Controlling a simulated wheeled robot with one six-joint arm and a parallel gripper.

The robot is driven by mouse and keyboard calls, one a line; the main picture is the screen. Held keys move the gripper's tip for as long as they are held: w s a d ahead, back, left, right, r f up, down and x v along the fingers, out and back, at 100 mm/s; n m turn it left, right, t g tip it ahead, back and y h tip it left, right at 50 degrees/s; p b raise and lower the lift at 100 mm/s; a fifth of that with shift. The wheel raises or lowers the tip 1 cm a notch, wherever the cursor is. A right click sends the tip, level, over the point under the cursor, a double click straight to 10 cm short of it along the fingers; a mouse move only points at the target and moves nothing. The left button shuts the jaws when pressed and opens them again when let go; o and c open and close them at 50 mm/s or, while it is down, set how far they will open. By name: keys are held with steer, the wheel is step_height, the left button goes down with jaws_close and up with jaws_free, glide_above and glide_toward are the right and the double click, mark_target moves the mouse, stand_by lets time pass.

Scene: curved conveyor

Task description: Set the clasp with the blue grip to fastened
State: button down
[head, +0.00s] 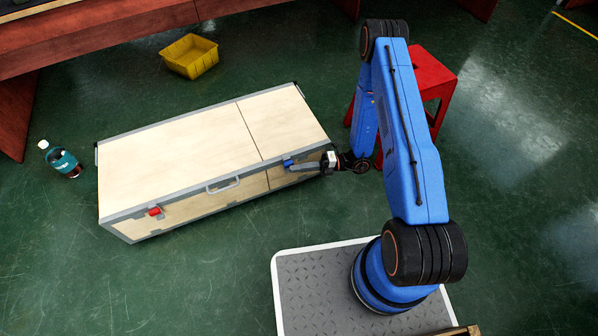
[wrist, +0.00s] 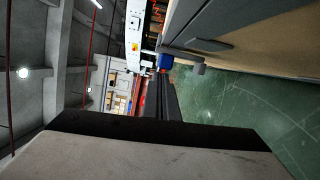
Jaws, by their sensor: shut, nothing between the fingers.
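The clasp with the blue grip (head: 288,163) is on the front edge of a pale wooden chest (head: 190,160), near its right end. The blue grip also shows in the wrist view (wrist: 166,62), just beyond my fingertips. My gripper (head: 323,162) is at the chest's front right corner, reaching left toward the blue grip. In the wrist view my dark fingers (wrist: 162,82) are together, with nothing between them. I cannot tell whether they touch the grip. The clasp's exact position is too small to tell.
A second clasp with a red grip (head: 154,211) is on the chest's front left. A handle (head: 223,185) sits between the clasps. A red stool (head: 430,78) stands behind my arm. A yellow bin (head: 190,56) and a bottle (head: 60,158) are on the green floor. Floor in front is clear.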

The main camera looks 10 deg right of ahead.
steer(key=shift+w+r, duration=0.15)
steer(key=shift+w, duration=0.15)
stand_by(0.5)
steer(key=s+d, duration=0.3)
steer(key=d, duration=0.8)
steer(key=shift+s, duration=0.4)
stand_by(0.4)
